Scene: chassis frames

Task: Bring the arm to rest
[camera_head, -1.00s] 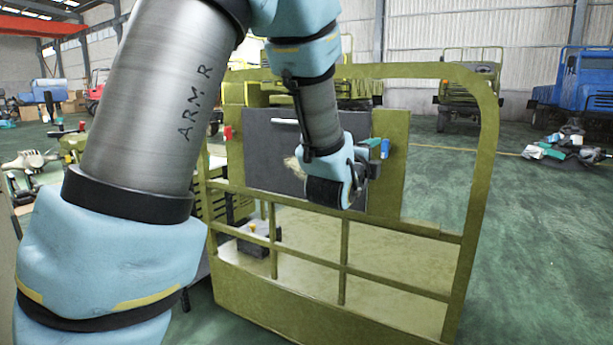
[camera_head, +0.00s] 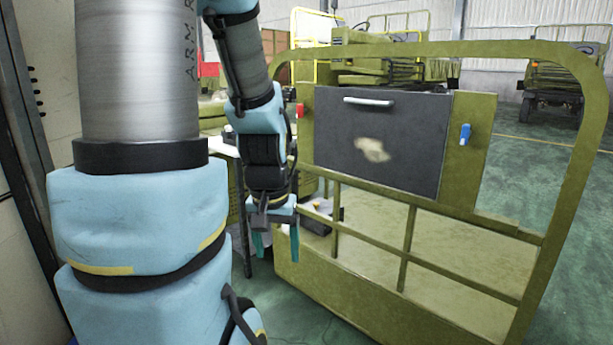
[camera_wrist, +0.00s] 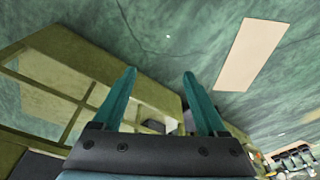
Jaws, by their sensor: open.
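My gripper (camera_head: 276,243) hangs below my blue and grey arm in the head view, left of the dark panel and in front of the left side of the olive frame. Its two teal fingers point down, apart, with nothing between them. In the wrist view the fingers of my gripper (camera_wrist: 160,98) are also spread and empty, with the green floor and part of the olive frame beyond them.
The olive chassis frame (camera_head: 420,47) stands close to my arm. It carries a dark panel (camera_head: 405,120) with a handle, a red part (camera_head: 300,111) and a blue part (camera_head: 465,134). A wall is at the left. Green floor (camera_head: 590,235) is clear at the right.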

